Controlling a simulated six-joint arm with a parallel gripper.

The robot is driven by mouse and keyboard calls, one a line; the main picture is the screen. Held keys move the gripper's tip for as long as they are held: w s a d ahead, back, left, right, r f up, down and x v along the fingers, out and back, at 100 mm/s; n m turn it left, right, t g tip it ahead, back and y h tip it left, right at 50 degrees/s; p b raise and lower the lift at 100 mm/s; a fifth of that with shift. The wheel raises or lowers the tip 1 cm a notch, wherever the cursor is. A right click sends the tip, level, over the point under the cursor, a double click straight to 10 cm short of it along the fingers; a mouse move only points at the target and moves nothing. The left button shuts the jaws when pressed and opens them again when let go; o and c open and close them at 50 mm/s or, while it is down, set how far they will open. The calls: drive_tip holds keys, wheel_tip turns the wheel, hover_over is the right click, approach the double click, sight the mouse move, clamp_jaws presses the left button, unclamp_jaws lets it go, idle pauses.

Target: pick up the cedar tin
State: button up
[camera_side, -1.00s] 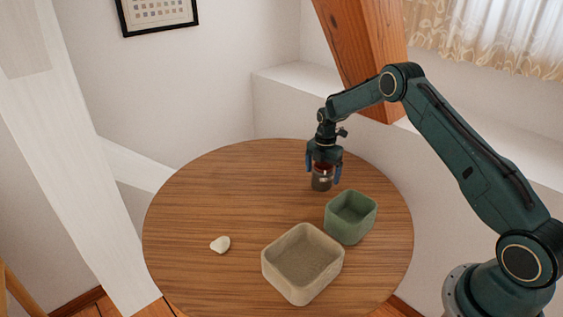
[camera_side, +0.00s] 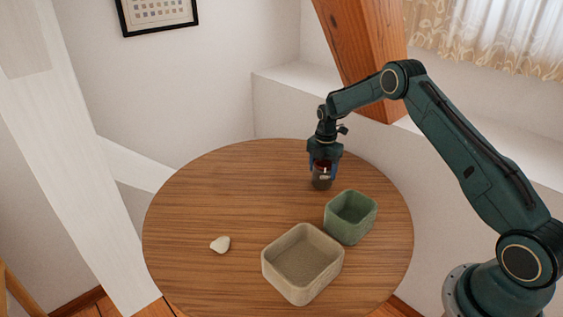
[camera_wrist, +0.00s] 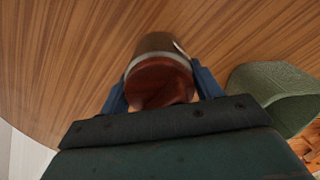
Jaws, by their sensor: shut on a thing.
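The cedar tin is a small dark cylinder with a reddish-brown top, standing upright near the back right of the round table. The tin (camera_side: 322,180) shows below my gripper (camera_side: 323,172) in the side view. In the wrist view the tin (camera_wrist: 160,80) sits between the two blue fingers of my gripper (camera_wrist: 160,92), which are shut on its sides. Its lower part points away from the wrist camera. I cannot tell whether its base is touching the table.
A green bin (camera_side: 350,217) stands just in front and to the right of the tin; it also shows in the wrist view (camera_wrist: 275,92). A beige bin (camera_side: 302,265) is nearer the front. A white stone-like piece (camera_side: 220,244) lies to the left.

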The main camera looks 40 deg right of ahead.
wheel_tip(320, 180, up, 9)
drive_tip(key=shift+r, duration=0.1)
idle(0.4)
idle(0.5)
